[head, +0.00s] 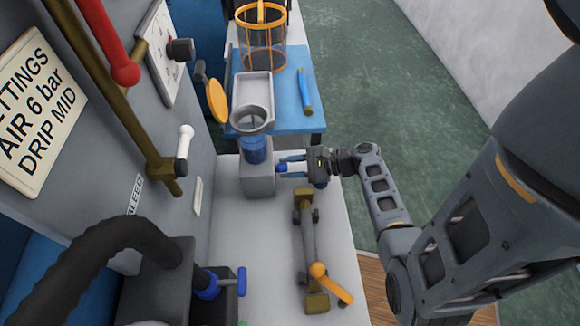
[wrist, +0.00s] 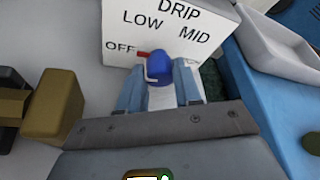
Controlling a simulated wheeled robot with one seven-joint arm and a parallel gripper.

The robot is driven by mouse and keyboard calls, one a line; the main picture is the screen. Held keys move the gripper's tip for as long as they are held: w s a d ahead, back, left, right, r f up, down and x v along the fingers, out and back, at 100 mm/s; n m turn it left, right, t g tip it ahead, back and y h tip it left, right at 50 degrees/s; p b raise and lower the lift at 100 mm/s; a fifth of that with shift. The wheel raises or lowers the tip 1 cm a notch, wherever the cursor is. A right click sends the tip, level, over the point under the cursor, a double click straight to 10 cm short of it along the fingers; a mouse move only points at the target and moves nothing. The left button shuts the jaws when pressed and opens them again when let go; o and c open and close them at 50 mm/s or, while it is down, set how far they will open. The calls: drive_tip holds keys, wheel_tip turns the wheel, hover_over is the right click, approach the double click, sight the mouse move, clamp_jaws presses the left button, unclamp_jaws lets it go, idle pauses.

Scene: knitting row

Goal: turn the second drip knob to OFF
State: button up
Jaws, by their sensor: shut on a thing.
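The second drip knob (wrist: 158,66) is a blue knob on a pale panel (wrist: 125,28) marked OFF, LOW, MID and DRIP in the wrist view. Its red pointer (wrist: 143,54) points left toward the word OFF. My gripper (wrist: 158,88) is shut on the knob, with one blue finger on each side. In the head view my gripper (head: 288,165) reaches from the right to the grey block (head: 258,182) under a blue reservoir (head: 256,150). The fingers hide most of the knob there.
A valve bar with an orange lever (head: 331,284) lies on the white bench in front of my gripper. A blue handle (head: 228,282) is at the near left. A blue table (head: 290,115) with a white tray (head: 254,88) and basket (head: 262,40) stands behind.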

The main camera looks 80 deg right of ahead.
idle(0.4)
drive_tip(key=o, duration=1)
drive_tip(key=shift+o, duration=0.2)
drive_tip(key=v, duration=0.7)
drive_tip(key=shift+s+r+b, duration=0.15)
drive_tip(key=shift+s+b, duration=0.15)
drive_tip(key=shift+s, duration=0.1)
